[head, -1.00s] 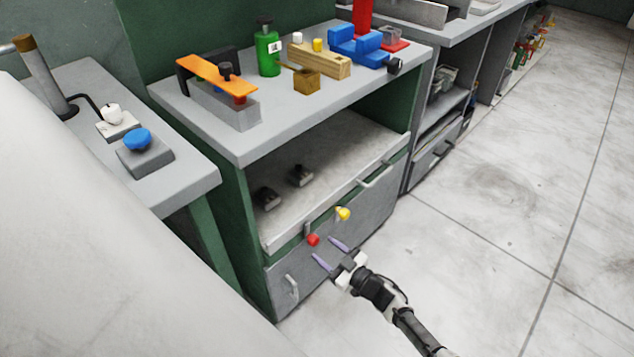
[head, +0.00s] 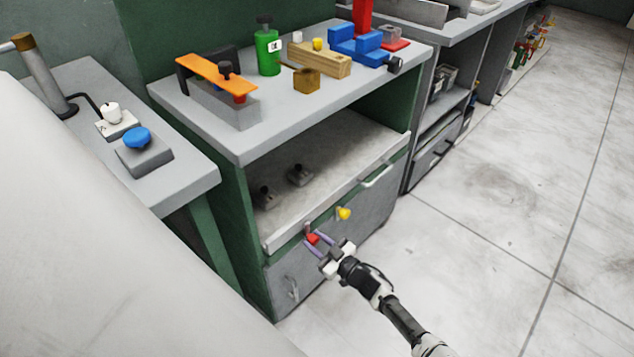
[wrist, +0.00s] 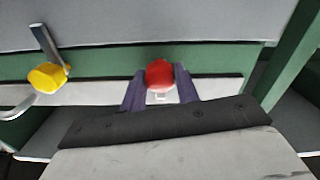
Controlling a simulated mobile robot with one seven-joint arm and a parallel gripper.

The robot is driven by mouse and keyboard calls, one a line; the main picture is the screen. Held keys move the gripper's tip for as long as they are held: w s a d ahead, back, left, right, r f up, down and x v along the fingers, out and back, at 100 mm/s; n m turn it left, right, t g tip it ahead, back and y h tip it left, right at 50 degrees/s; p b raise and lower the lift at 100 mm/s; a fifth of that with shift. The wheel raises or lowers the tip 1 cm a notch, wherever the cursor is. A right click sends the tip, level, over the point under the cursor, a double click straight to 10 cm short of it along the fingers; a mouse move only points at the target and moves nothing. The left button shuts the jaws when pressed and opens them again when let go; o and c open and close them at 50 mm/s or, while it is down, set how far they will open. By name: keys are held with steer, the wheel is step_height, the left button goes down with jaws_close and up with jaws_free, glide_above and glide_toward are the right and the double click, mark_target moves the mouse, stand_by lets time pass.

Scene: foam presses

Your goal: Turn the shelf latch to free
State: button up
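A red knob (head: 313,239) is on the front of the cabinet, just under the shelf's front edge. A yellow knob (head: 344,213) is to its right in the head view. In the wrist view the yellow knob (wrist: 47,77) is at the left, on a metal bar. Which knob belongs to the shelf latch is not marked. My gripper (head: 313,241) is at the red knob with its purple fingers open. In the wrist view the red knob (wrist: 160,75) lies between the fingertips, with narrow gaps beside it; firm contact does not show.
The pale shelf (head: 335,160) carries two small dark objects. A drawer front with handles (head: 293,288) is below. The worktop (head: 195,117) above holds a green bottle (head: 268,52) and several fixtures. The floor at the right is clear.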

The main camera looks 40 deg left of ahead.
steer(key=shift+c, duration=0.5)
steer(key=shift+n, duration=0.4)
steer(key=n, duration=0.3)
steer(key=shift+n+b, duration=0.3)
steer(key=shift+n, duration=0.1)
steer(key=n+b, duration=0.1)
steer(key=n, duration=0.3)
steer(key=shift+n, duration=0.3)
steer(key=n+b, duration=0.1)
steer(key=n, duration=0.3)
steer(key=shift+f, duration=0.15)
steer(key=n+b, duration=0.2)
steer(key=n, duration=0.2)
steer(key=shift+n, duration=0.3)
steer(key=o, duration=1)
steer(key=shift+c, duration=0.2)
